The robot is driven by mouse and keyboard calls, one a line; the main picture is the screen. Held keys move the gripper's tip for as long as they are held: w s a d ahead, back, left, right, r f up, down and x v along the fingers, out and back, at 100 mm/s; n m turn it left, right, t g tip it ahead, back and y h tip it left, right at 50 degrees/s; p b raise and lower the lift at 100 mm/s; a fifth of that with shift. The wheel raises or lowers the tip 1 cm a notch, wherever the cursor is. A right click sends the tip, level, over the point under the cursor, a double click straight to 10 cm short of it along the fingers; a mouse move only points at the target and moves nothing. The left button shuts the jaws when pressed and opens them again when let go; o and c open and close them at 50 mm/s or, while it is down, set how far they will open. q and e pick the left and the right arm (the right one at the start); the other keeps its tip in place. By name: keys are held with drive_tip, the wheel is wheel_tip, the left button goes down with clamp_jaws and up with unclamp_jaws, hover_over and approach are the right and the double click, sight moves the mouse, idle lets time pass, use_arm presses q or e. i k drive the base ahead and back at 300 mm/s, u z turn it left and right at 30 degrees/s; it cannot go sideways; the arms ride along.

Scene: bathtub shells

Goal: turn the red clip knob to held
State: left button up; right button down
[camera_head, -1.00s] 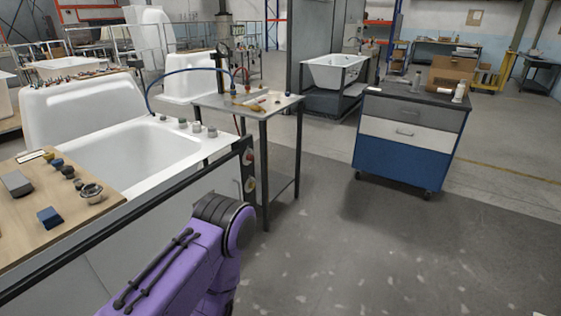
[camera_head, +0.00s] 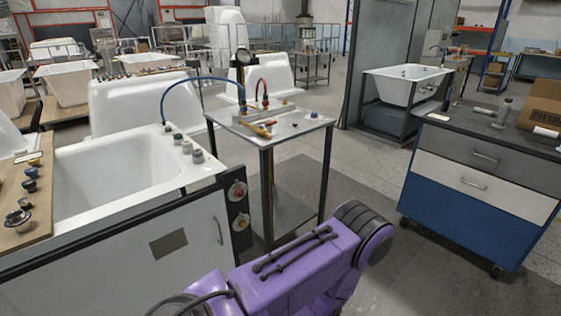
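A red knob (camera_head: 237,191) sits on the dark upright panel (camera_head: 238,206) at the front right corner of the bathtub bench. A second knob (camera_head: 241,222), yellowish with a pale surround, is just below it on the same panel. The setting of the red knob is too small to read. Neither of my grippers is in view. A purple link of my own arm crosses the lower middle, in front of and below the panel.
A white bathtub shell (camera_head: 120,168) with several small fittings on its rim is at left, beside a wooden board (camera_head: 34,222). A small metal table (camera_head: 300,128) with hoses stands behind the panel. A blue and grey drawer cabinet (camera_head: 462,217) is at right.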

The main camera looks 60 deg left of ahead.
sight(238, 192)
drive_tip(key=u, duration=0.2)
drive_tip(key=i, duration=1.05)
drive_tip(key=u, duration=1.25)
drive_tip(key=i, duration=0.75)
drive_tip(key=u, duration=0.9)
